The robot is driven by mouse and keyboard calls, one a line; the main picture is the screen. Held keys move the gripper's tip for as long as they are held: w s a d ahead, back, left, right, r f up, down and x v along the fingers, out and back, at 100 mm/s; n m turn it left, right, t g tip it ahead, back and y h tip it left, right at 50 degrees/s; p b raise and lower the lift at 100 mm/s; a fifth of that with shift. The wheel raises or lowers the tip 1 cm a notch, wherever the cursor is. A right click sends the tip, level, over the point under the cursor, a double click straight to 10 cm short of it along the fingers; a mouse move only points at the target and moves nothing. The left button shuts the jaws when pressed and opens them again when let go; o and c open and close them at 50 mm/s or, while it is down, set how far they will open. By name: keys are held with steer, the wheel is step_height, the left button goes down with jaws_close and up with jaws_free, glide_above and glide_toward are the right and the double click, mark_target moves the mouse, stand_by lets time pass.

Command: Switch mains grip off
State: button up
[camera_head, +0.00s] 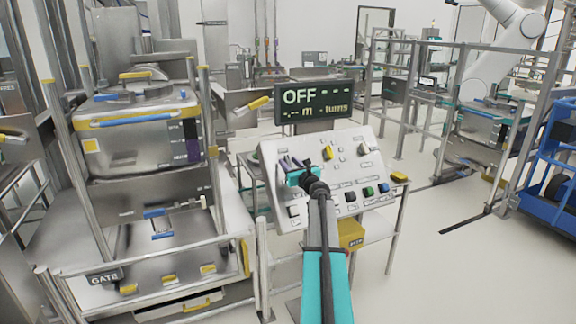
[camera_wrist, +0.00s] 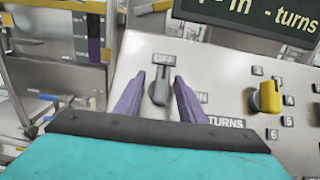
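The mains grip switch is a grey lever (camera_wrist: 160,88) on the sloped control panel (camera_head: 350,150). In the wrist view an OFF label sits just above it and an ON label is below it to the right. My gripper (camera_wrist: 160,80) is open, with one purple finger on each side of the lever and a visible gap to each. In the head view my gripper (camera_head: 290,163) is over the panel's left part and hides the lever. The display (camera_head: 315,101) above the panel reads OFF, with dashes and "turns".
A yellow knob (camera_wrist: 267,97) stands right of the lever, with numbered buttons near it. A metal bin (camera_head: 135,135) with yellow and blue trim stands in a railed frame at left. A blue cart (camera_head: 555,170) is at the far right. The floor between is mostly clear.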

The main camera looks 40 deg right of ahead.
steer(key=shift+s, duration=0.1)
steer(key=shift+s, duration=0.15)
steer(key=shift+s+a+f, duration=0.1)
steer(key=shift+s+a, duration=0.05)
steer(key=shift+s, duration=0.3)
steer(key=b+v, duration=0.3)
steer(key=v, duration=0.9)
steer(key=shift+s, duration=0.25)
steer(key=shift+a, duration=0.15)
